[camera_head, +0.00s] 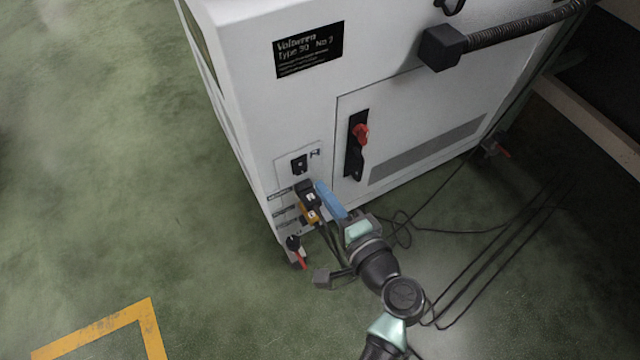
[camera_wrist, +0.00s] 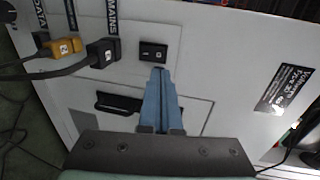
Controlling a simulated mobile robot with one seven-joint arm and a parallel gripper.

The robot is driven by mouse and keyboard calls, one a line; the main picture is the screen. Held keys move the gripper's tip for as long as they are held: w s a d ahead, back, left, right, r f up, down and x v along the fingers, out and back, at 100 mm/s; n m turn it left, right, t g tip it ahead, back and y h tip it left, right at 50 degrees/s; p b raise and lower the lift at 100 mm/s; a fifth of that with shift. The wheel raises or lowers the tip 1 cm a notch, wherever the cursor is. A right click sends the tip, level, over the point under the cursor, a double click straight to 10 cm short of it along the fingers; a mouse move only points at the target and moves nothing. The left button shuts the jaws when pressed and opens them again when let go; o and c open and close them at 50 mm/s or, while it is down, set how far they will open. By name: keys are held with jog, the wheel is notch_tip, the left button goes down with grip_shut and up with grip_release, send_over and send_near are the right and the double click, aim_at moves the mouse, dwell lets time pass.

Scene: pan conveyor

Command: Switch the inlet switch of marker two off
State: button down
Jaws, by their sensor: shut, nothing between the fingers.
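The marker is a pale grey cabinet (camera_head: 250,110) with a black nameplate (camera_head: 309,49); the number on it looks like 2, but is blurred. Its small black inlet switch (camera_head: 299,164) sits on a panel near the lower left corner. The switch also shows in the wrist view (camera_wrist: 153,51), with a small white mark; its rocker position is too small to tell. My gripper (camera_head: 320,184) has its blue fingers shut and empty, pointing at this panel. In the wrist view the fingertips (camera_wrist: 158,70) appear just below the switch; I cannot tell whether they touch the cabinet.
A black mains plug (camera_wrist: 103,52) and an orange data plug (camera_wrist: 64,47) sit beside the switch, with cables hanging down. A corrugated hose (camera_head: 520,27) runs above. Cables (camera_head: 480,260) lie on the floor; the left floor is clear.

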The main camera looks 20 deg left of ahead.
jog(key=s+d+r+p, duration=0.2)
jog(key=s+d+r, duration=0.1)
jog(key=s+d, duration=0.1)
jog(key=shift+d, duration=0.55)
jog(key=shift+r, duration=0.1)
jog(key=w+d+r+n+t+h+p, duration=0.1)
jog(key=w+r+n+t+h+p, duration=0.1)
jog(key=w+r, duration=0.5)
jog(key=w+r+n+t+h+p, duration=0.15)
jog(key=w+r, duration=0.25)
jog(key=r, duration=0.7)
notch_tip(320, 180, up, 18)
jog(key=w+d+n+t+h+p, duration=0.1)
jog(key=w+d+n+t+h, duration=0.15)
jog(key=t, duration=0.25)
jog(key=s+d+r+n+t+h+p, duration=0.1)
jog(key=s+d+r+t+h, duration=0.2)
jog(key=s+r, duration=0.75)
jog(key=s+d+r+n+t+h+p, duration=0.1)
jog(key=s+r+t+h+p, duration=0.35)
jog(key=r, duration=1.35)
notch_tip(320, 180, up, 38)
jog(key=t+y+p, duration=0.1)
jog(key=p, duration=3.4)
jog(key=shift+w+t, duration=0.3)
jog(key=shift+w, duration=0.15)
